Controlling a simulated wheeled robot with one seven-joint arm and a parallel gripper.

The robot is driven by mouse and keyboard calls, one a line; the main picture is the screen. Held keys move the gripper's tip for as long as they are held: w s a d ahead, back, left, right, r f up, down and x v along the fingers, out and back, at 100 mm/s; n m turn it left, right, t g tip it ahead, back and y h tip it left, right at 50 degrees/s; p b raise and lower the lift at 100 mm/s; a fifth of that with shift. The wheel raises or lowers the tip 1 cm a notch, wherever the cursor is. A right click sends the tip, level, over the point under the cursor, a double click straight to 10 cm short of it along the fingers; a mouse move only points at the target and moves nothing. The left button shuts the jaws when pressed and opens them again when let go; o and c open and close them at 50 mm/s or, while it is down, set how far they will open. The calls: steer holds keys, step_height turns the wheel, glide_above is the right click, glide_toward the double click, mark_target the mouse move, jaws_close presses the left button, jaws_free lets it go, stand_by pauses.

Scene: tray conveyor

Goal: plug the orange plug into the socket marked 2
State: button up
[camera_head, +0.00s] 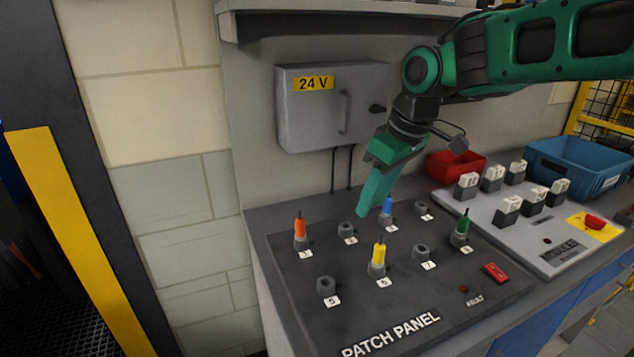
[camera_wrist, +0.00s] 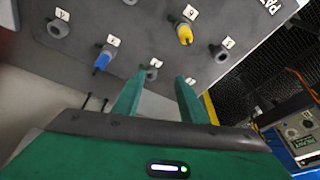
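The orange plug (camera_head: 300,229) stands upright in the far-left socket of the dark patch panel (camera_head: 290,270); its label is too small to read surely. An empty grey socket (camera_head: 347,230), with a label like 2, sits to its right. It also shows beyond the fingertips in the wrist view (camera_wrist: 150,73). My gripper (camera_head: 363,212) hangs over the back row, between that socket and the blue plug in the picture. In the wrist view my gripper (camera_wrist: 156,82) has its fingers apart with nothing held. The orange plug cannot be made out there.
A blue plug (camera_head: 387,206), a yellow plug (camera_head: 378,256) and a green plug (camera_head: 462,226) stand in other sockets. Empty sockets (camera_head: 326,284) lie among them. A grey 24 V box (camera_head: 310,110) hangs behind. Red (camera_head: 455,165) and blue bins stand at right.

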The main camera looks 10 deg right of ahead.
mark_target(300, 218)
steer(key=w+a+r+n+y, duration=0.1)
steer(key=a+n, duration=0.1)
steer(key=a, duration=0.3)
steer(key=w+a+r+n, duration=0.1)
steer(key=a+r+n, duration=0.1)
steer(key=a, duration=0.4)
steer(key=x, duration=1.1)
steer(key=shift+s+a, duration=0.1)
steer(key=shift+a, duration=0.1)
jaws_close()
steer(key=shift+r+y, duration=0.3)
steer(key=shift+r, duration=0.35)
steer(key=shift+r, duration=1.15)
